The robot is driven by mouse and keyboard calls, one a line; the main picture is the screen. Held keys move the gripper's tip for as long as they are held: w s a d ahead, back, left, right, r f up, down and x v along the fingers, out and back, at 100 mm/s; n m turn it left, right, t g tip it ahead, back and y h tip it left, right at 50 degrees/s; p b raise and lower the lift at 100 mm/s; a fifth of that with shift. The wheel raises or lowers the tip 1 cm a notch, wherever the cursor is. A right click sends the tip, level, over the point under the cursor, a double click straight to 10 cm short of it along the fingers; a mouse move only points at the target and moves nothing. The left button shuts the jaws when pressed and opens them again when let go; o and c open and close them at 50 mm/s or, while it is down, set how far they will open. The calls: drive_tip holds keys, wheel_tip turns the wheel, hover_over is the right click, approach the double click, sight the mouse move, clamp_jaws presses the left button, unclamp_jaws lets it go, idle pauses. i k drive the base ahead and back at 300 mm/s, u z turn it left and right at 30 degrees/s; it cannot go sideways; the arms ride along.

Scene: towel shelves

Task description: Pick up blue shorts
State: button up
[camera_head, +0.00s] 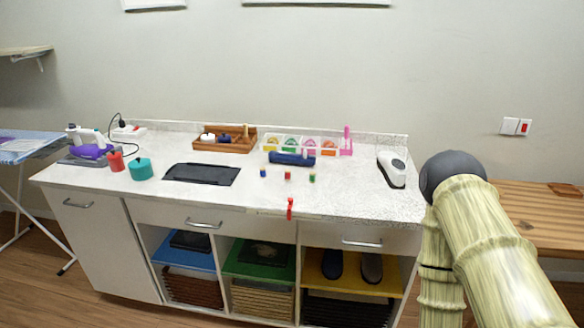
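I cannot single out the blue shorts with certainty. A small dark-blue rolled or bundled item (291,158) lies on the white speckled counter (330,195), in front of a row of coloured compartments. A dark, flat, folded-looking item (201,173) lies on the counter left of centre. Below, another dark flat item (191,240) lies on the blue shelf board (180,257), and one (264,254) lies on the green board (259,272). My arm rises at the right of the picture, right of the counter. My gripper is not in view.
A wooden tray (224,146), a teal pot (140,169), a red cup (116,161) and a white device (392,169) stand on the counter. Dark shoes (332,264) sit on the yellow board. An ironing board (30,148) is at the left, a wooden bench (540,215) at the right.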

sight(274, 156)
drive_tip(key=z, duration=1.7)
drive_tip(key=i, duration=1.25)
drive_tip(key=u, duration=2.4)
